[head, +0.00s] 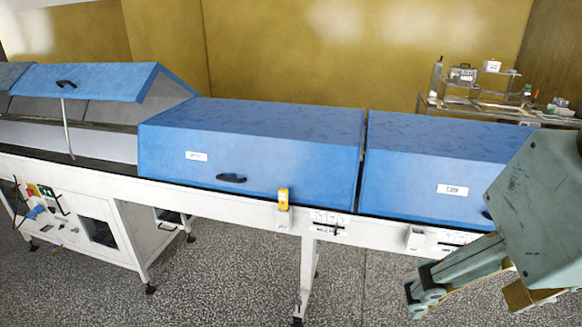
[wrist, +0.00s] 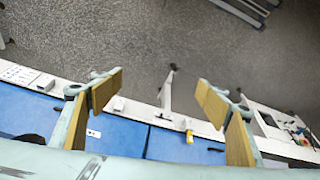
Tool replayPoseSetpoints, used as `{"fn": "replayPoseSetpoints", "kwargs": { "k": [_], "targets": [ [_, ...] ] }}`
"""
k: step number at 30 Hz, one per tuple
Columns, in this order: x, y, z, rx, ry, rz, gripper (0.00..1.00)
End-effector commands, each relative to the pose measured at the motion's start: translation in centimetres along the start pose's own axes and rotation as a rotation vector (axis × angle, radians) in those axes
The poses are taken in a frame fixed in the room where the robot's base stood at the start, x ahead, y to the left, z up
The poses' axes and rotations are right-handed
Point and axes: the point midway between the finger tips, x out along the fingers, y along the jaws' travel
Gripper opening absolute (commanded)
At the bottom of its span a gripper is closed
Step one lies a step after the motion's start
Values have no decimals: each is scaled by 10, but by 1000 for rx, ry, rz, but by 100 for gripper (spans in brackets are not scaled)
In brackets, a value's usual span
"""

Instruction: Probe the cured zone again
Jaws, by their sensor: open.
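A small yellow device (head: 283,197) stands upright at the front rail of the white enrober line, in front of the middle blue hood (head: 250,150). It also shows in the wrist view (wrist: 189,136), below the right finger's tip. My gripper (head: 470,294) is at the lower right of the head view, in front of the right blue hood (head: 430,170) and well right of the yellow device. In the wrist view my gripper (wrist: 158,95) is open, with nothing between its tan pads. The two hoods are closed, so the belt under them is hidden. Their white labels are unreadable.
A raised blue hood (head: 85,80) leaves the left section open. A control panel (head: 45,205) with coloured switches sits on the left cabinet. A bench (head: 430,105) with small items stands at the back right. The speckled floor (head: 230,280) in front is mostly clear.

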Motion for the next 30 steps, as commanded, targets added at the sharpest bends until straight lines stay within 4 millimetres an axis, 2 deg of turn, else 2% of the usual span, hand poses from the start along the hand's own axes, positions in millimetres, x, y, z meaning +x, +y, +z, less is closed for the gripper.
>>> {"fn": "replayPoseSetpoints", "kwargs": {
  "k": [2, 17, 30],
  "targets": [
    [0, 0, 0, 0, 0, 0, 61],
    [0, 0, 0, 0, 0, 0, 16],
    [-1, 0, -5, -8, -2, -1, 16]
  ]
}}
